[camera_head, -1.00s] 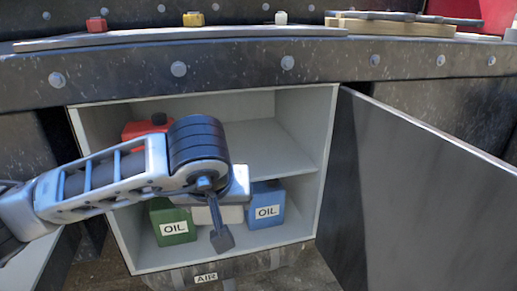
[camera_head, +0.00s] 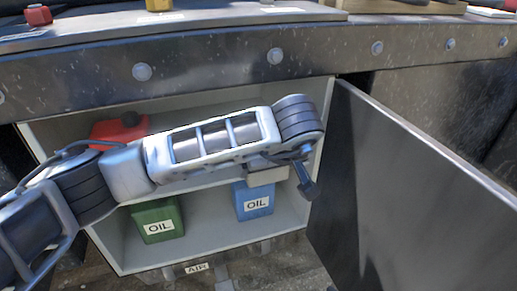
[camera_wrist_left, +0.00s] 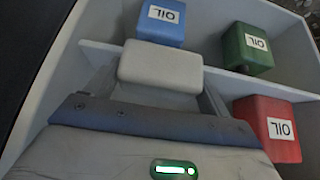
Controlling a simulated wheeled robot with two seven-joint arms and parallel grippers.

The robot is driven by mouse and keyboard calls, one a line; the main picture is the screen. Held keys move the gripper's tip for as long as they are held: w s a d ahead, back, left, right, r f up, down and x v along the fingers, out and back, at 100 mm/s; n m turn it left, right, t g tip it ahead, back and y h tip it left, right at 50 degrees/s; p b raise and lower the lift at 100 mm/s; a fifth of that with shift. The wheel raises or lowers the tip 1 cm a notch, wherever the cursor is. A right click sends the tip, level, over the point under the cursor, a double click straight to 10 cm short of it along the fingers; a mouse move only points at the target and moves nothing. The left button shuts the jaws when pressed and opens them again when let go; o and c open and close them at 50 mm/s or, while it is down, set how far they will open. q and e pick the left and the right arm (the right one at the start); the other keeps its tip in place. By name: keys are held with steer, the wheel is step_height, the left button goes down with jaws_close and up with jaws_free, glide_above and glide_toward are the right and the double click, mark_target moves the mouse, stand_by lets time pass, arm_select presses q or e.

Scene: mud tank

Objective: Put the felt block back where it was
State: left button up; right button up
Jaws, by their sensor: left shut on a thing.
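The felt block (camera_wrist_left: 160,68) is a pale grey, rounded block between the fingers of my left gripper (camera_wrist_left: 158,88) in the left wrist view. The gripper is shut on it. In the head view the block (camera_head: 268,176) shows as a beige shape below my left wrist, in front of the top of the blue oil can (camera_head: 255,204). My left arm hides part of the cabinet's shelf, and the fingers are hard to make out there. My right gripper is in neither view.
The open grey cabinet (camera_head: 287,238) holds a green oil can (camera_head: 158,222) and the blue one below. A red can (camera_head: 118,130) stands on the upper shelf. The open dark door (camera_head: 420,200) stands close on the right. The bench edge (camera_head: 210,80) runs above.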

arm_select(q)
steer(key=w, duration=0.1)
steer(key=w+a, duration=0.1)
steer(key=w, duration=0.3)
steer(key=shift+a, duration=0.3)
steer(key=shift+w+a+f, duration=0.1)
steer(key=shift+w+f, duration=0.05)
steer(key=shift+w, duration=0.25)
steer(key=shift+f, duration=0.1)
steer(key=shift+f, duration=0.15)
steer(key=o, duration=0.9)
steer(key=shift+r, duration=0.2)
steer(key=v, duration=0.6)
steer(key=shift+s+r, duration=0.1)
steer(key=shift+r, duration=0.05)
steer(key=shift+s+r, duration=0.35)
steer(key=shift+r, duration=0.05)
